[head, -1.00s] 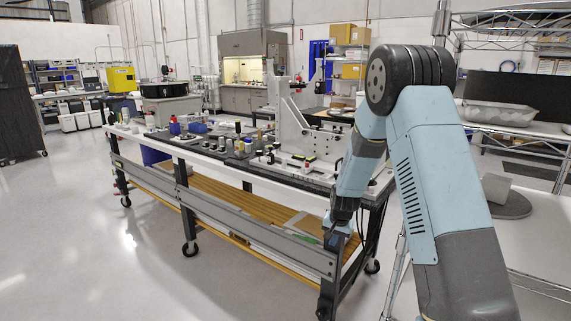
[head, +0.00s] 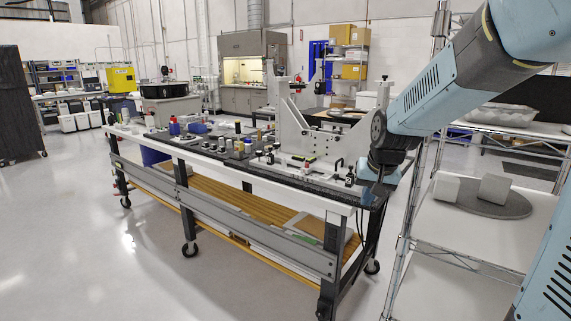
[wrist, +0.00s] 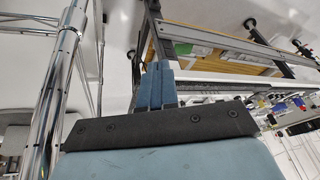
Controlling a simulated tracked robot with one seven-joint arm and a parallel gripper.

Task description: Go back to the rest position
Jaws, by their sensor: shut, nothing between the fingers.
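My gripper (wrist: 159,82) shows in the wrist view as two blue fingers close together, shut and with nothing held. My arm reaches in from the upper right of the head view. The light grey mirror fixture (head: 294,128) stands on the bench to the left of my gripper. I cannot tell from the head view how far the fingertips are from the bench edge.
A chrome wire rack (head: 412,210) with shelves stands close on the right of my arm, and its posts (wrist: 65,80) are near in the wrist view. Grey blocks (head: 494,188) lie on a round board there. Small bottles and parts fill the bench top. The floor (head: 90,240) at left is clear.

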